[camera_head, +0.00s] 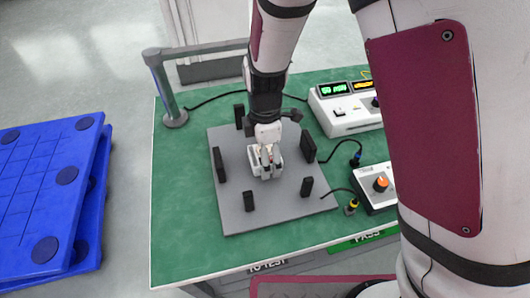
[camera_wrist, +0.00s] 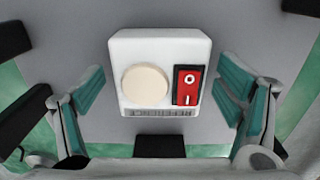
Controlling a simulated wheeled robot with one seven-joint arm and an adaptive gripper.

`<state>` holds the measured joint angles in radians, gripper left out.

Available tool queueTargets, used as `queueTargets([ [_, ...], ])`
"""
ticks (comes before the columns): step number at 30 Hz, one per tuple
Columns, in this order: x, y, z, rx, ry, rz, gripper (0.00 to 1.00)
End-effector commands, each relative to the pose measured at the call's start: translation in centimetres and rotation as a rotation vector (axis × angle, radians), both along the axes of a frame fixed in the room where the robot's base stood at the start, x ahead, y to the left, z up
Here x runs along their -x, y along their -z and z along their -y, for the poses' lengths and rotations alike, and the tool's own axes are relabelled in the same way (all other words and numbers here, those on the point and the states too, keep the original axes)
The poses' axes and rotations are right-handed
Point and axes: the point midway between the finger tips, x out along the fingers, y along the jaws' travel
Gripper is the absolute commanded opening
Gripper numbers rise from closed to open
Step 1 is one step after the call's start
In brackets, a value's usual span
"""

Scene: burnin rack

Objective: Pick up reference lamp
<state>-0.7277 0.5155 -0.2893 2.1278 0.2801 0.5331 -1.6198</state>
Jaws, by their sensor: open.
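The reference lamp (camera_wrist: 158,72) is a white box with a round cream disc, a red rocker switch and a barcode strip along one edge. It sits on a grey plate (camera_head: 234,210) on the green table. In the wrist view my gripper (camera_wrist: 160,92) is open, with one teal-padded finger on each side of the lamp and gaps between. In the head view my gripper (camera_head: 267,152) points down over the plate's middle and hides much of the lamp.
Several black blocks stand around the plate, including one at its front (camera_head: 249,201). A grey rail (camera_head: 165,88) edges the back left. A blue pallet (camera_head: 45,200) is left.

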Motion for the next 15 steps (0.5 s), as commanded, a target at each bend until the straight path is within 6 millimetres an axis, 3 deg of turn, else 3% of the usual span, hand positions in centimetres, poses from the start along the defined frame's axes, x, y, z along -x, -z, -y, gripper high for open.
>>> queueTargets([
  [1, 0.0, -0.02, 0.0, 0.0, 0.0, 0.0, 0.84],
  [8, 0.0, -0.03, 0.01, 0.0, 0.0, 0.0, 0.31],
  [15, -0.01, -0.05, 0.0, 0.0, 0.0, 0.0, 0.29],
])
